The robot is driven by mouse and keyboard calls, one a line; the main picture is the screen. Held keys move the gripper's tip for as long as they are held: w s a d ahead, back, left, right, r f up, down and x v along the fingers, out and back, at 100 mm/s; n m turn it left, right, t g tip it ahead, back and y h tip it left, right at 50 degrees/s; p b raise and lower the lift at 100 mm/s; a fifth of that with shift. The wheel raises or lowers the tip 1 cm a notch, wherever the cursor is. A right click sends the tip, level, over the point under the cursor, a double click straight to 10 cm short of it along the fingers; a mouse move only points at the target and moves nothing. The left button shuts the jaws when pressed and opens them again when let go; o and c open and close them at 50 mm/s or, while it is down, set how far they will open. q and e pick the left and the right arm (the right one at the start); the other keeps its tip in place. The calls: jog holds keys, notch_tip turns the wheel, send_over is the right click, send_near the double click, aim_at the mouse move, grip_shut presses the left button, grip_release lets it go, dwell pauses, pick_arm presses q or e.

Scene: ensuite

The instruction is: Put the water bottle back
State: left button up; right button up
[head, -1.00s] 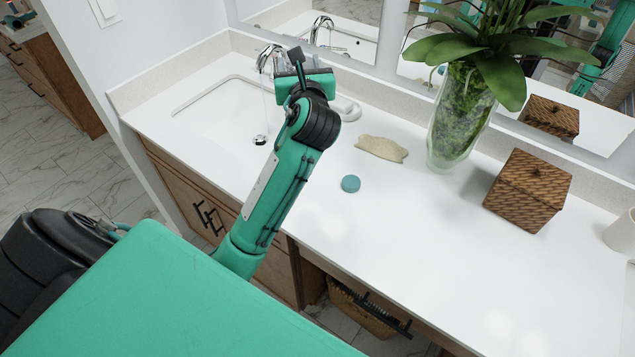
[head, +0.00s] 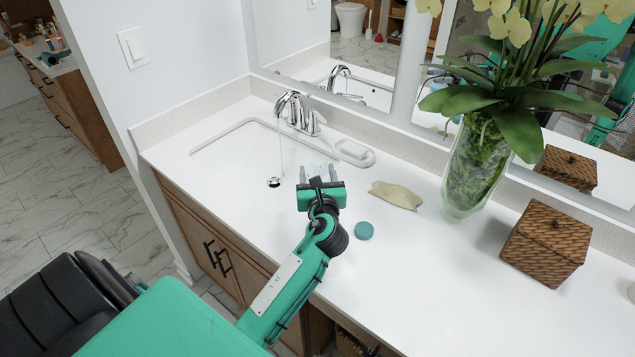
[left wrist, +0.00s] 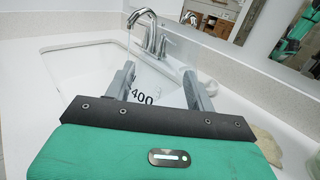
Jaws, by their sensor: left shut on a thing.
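My left gripper (head: 318,178) is over the right side of the sink, right of the running water stream. Its two grey fingers stand apart with a clear, hardly visible water bottle (left wrist: 143,97) between them; black "400" lettering shows on it in the left wrist view. The left gripper (left wrist: 160,88) is shut on this bottle. The bottle's outline, top and base cannot be made out. A teal round cap-like disc (head: 364,231) lies on the counter, right of my wrist. My right gripper is not in view.
The chrome faucet (head: 293,108) runs into the white sink (head: 235,160). A soap dish (head: 354,153), a beige flat piece (head: 396,195), a glass vase with orchids (head: 470,175) and a woven box (head: 544,243) stand to the right. The front right counter is clear.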

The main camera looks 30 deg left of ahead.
pick_arm(q)
notch_tip(320, 180, down, 3)
jog(key=shift+r, duration=0.15)
jog(key=o, duration=1.3)
jog(key=shift+c, duration=0.2)
jog(key=b+v, duration=0.2)
jog(key=v, duration=1)
